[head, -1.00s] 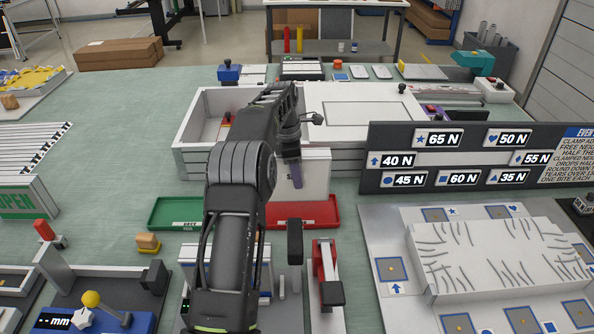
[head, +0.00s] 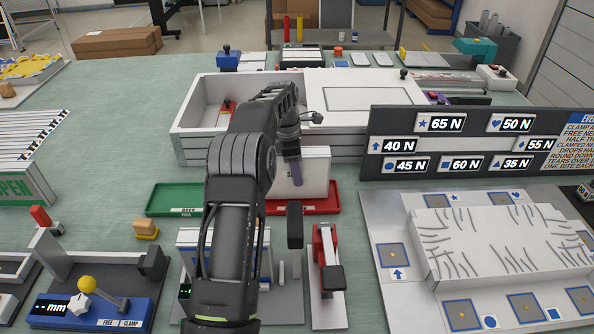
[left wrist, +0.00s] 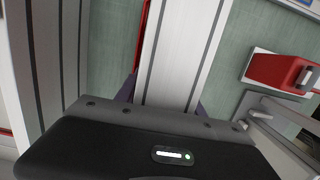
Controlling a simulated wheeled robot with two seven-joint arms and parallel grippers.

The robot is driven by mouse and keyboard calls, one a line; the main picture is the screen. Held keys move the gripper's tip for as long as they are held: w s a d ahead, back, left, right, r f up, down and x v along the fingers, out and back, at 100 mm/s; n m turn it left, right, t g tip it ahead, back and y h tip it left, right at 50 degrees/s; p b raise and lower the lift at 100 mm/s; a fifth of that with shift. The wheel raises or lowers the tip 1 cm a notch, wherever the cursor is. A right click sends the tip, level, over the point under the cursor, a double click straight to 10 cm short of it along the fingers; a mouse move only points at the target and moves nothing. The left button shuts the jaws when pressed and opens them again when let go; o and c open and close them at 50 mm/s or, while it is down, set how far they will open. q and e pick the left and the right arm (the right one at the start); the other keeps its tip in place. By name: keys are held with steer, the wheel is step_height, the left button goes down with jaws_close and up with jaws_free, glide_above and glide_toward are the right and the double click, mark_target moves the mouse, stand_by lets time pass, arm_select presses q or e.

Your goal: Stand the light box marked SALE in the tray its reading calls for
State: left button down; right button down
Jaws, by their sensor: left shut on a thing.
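My left gripper (head: 296,181) is shut on a white box (head: 316,172), with one purple finger showing on its near face. The box is upright over the red tray (head: 322,207); I cannot tell whether its base touches the tray floor. In the left wrist view the white box (left wrist: 178,50) stands between the purple fingers, with a grey stripe along its side. No SALE mark shows on the visible faces. A green tray (head: 172,200) lies to the left, empty, its small label unreadable. My right gripper is not in view.
A large open white box (head: 190,140) stands behind the trays. A dark sign (head: 410,170) with newton values stands to the right. A red clamp (head: 325,262) and a gauge with a small display (head: 186,291) are in front. Clear mat lies left of the green tray.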

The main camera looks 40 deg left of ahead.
arm_select(q)
steer(key=shift+f, duration=0.5)
steer(key=c, duration=0.9)
jaws_free()
steer(key=shift+o, duration=1.3)
steer(key=shift+f, duration=0.1)
steer(key=shift+r, duration=0.6)
steer(key=r, duration=0.2)
steer(key=r+p, duration=0.1)
steer(key=r, duration=0.1)
steer(key=a+r+p, duration=0.1)
steer(key=r, duration=0.1)
steer(key=shift+s+r, duration=0.35)
steer(key=shift+s, duration=0.05)
